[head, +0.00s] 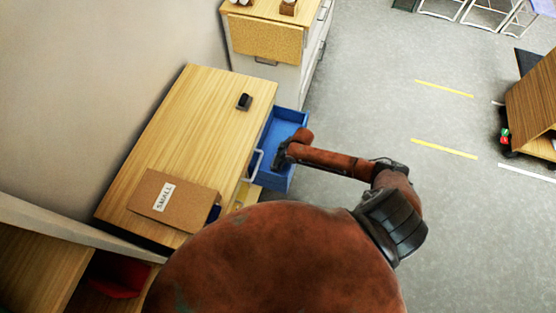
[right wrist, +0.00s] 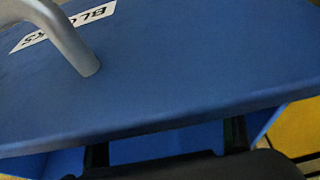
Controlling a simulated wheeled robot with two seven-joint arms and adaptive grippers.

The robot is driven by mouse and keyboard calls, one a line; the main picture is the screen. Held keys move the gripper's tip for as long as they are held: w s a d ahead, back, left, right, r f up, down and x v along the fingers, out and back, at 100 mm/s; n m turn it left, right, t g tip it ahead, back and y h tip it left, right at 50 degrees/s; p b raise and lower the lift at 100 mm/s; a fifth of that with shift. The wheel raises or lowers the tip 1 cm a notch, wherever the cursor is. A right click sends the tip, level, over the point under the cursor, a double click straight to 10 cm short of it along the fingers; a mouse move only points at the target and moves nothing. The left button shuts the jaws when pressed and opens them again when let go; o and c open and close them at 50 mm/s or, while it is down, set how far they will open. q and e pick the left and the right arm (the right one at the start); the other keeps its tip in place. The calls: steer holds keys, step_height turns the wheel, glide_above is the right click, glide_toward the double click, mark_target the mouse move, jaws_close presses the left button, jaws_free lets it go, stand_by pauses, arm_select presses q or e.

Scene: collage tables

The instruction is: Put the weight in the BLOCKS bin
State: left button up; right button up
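A small dark object (head: 244,102), apparently the weight, sits on the wooden tabletop near its far right edge. The blue BLOCKS bin (head: 294,118) stands out like an open drawer from the table's right side. In the right wrist view its blue panel (right wrist: 190,60) carries the BLOCKS label and a grey bar handle. My right gripper (head: 280,155) is at the bin, away from the dark object. Its dark fingers (right wrist: 166,142) are apart with nothing seen between them, close by the panel's edge; contact is unclear. My left gripper is not in view.
A brown panel labelled SMALL (head: 180,207) lies at the near end of the table (head: 185,125). A cabinet (head: 268,38) stands beyond the table. Grey floor (head: 360,90) is clear to the right; another wooden unit (head: 530,105) is at the far right.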

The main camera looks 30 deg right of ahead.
steer(key=shift+o, duration=1.1)
steer(key=shift+r, duration=0.1)
steer(key=shift+d+r, duration=0.15)
steer(key=shift+r, duration=0.1)
steer(key=p+v, duration=0.1)
steer(key=v, duration=1)
steer(key=shift+s+r+p, duration=0.15)
steer(key=shift+r+p, duration=0.1)
steer(key=shift+p, duration=0.1)
